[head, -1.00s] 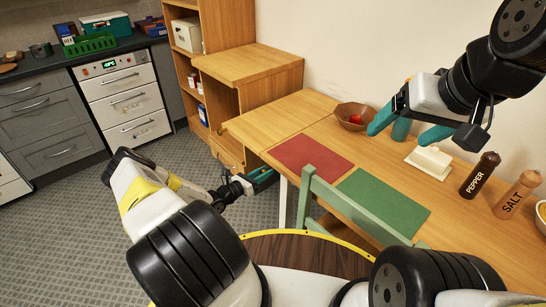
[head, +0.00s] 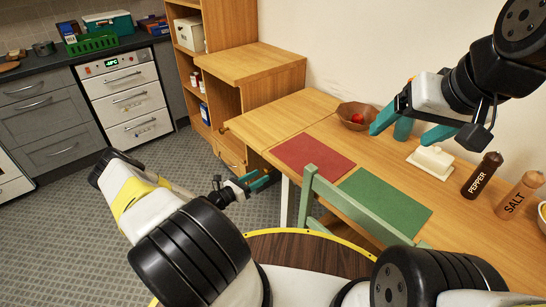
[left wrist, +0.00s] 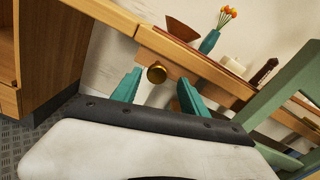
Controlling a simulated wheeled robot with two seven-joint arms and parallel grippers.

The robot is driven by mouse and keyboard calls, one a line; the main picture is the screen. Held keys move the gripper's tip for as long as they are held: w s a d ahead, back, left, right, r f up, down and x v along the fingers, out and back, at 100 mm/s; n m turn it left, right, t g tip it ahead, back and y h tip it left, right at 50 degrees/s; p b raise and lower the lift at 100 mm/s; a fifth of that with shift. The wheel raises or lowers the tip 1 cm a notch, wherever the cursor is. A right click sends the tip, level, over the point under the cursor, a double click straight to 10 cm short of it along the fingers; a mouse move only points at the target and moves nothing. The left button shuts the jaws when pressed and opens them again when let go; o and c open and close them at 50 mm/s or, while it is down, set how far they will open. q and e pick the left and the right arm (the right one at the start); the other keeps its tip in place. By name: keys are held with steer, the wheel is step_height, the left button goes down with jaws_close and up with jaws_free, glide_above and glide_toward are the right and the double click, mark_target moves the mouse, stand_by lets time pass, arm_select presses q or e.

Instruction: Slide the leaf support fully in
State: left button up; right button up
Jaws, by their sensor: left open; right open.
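The leaf support shows in the left wrist view as a wooden bar (left wrist: 186,76) under the table leaf, with a round brass knob (left wrist: 157,74) on it. My left gripper (head: 261,181) is open and empty, low beside the table's left end in the head view. In the left wrist view its teal fingers (left wrist: 160,90) stand apart on either side of the knob, which shows in the gap. I cannot tell whether they touch it. My right gripper (head: 408,127) is open and empty above the table's back part.
The table (head: 300,114) holds a red mat (head: 312,155), a green mat (head: 384,206), a brown bowl (head: 356,113), a white butter dish (head: 431,160), and pepper and salt mills. A green chair (head: 345,203) stands close at the front. A wooden cabinet (head: 252,66) is behind.

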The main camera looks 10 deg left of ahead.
arm_select(q)
steer(key=shift+v, duration=1.55)
steer(key=shift+w+r, duration=0.1)
